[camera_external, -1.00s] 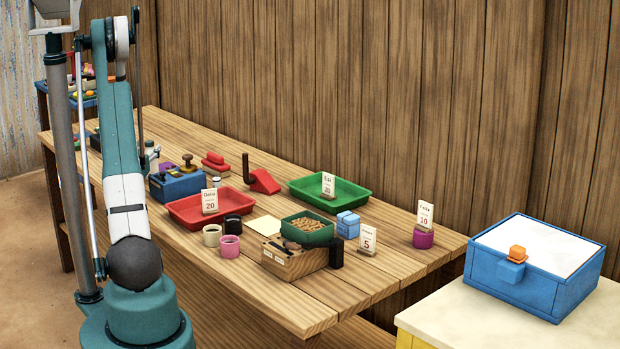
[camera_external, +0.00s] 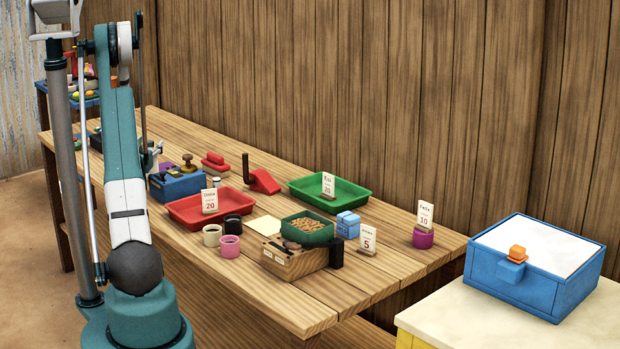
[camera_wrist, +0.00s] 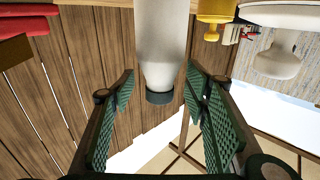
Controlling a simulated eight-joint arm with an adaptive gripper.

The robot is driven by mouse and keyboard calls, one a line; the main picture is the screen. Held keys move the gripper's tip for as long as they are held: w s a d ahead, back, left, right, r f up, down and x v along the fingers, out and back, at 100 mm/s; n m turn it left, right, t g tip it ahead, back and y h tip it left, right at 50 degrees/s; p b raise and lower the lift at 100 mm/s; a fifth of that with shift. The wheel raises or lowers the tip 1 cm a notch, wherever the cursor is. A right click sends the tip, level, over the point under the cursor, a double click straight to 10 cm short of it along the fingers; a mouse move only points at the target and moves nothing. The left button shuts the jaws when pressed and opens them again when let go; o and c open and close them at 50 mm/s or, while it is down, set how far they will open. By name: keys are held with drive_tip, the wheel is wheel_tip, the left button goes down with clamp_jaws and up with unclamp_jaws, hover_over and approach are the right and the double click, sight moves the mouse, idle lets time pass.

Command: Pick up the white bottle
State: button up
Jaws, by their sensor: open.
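The white bottle (camera_wrist: 160,45) fills the upper middle of the wrist view, with its dark cap (camera_wrist: 160,97) toward the bottom of that picture. My gripper (camera_wrist: 160,82) is open, with one green-padded finger on each side of the bottle's neck and cap. Gaps show between both pads and the bottle, so I see no contact. The bottle's far end is cut off by the picture's top edge. In the external view my gripper is mostly hidden behind my arm, and I cannot pick out the bottle there with certainty.
In the wrist view a yellow object (camera_wrist: 213,12) and a pale rounded object (camera_wrist: 278,62) lie to the right. A red object (camera_wrist: 25,22) is at the upper left. On the wooden table stand a red tray (camera_external: 185,212), a green tray (camera_external: 350,194) and a blue box (camera_external: 180,184).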

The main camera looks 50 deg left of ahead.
clamp_jaws()
drive_tip(key=shift+r+p, duration=1.4)
drive_tip(key=shift+r, duration=3.6)
